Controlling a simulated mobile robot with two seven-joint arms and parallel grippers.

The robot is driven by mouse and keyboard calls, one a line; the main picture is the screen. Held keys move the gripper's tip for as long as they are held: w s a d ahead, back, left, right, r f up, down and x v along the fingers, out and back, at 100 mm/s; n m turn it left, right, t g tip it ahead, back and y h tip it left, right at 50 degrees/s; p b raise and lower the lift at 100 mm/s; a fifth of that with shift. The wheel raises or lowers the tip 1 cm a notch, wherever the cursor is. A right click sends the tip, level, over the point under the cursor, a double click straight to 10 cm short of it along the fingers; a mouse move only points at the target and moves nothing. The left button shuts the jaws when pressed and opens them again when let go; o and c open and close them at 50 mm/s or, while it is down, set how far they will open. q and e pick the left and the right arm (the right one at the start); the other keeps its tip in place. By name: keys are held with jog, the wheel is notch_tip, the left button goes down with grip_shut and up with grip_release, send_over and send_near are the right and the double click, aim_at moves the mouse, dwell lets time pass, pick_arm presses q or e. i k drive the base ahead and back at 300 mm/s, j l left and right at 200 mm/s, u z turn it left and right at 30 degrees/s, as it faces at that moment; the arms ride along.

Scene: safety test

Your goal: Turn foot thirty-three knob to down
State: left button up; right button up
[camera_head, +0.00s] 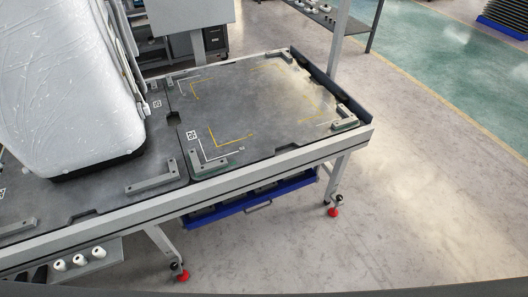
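Two table feet show below the workbench, each a red foot with a small dark part just above it. One red foot (182,277) is at the bottom, left of centre, under the near leg. The other red foot (333,212) is under the leg at the right end. Both seem to rest on the floor. No number is readable on either, so I cannot tell which is foot thirty-three. The knob setting is too small to tell. Neither of my grippers is in view.
The grey workbench (250,95) carries a plastic-wrapped white item (65,85) at left. A blue drawer (235,215) hangs beneath. Three white rolls (79,260) sit on a low grey shelf at lower left. The floor (420,200) in front and right is clear.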

aim_at(174, 266)
jog(key=k+l+u, duration=0.1)
jog(key=l, duration=0.2)
jog(key=k+l+u, duration=0.1)
jog(key=l, duration=0.25)
jog(key=k+l+u, duration=0.1)
jog(key=j+z, duration=0.25)
jog(key=j, duration=0.5)
jog(key=k+j+z, duration=0.1)
jog(key=j+z, duration=0.15)
jog(key=j, duration=0.45)
jog(key=k+u, duration=0.25)
jog(key=u, duration=0.25)
jog(key=k+u, duration=0.25)
jog(key=u, duration=0.25)
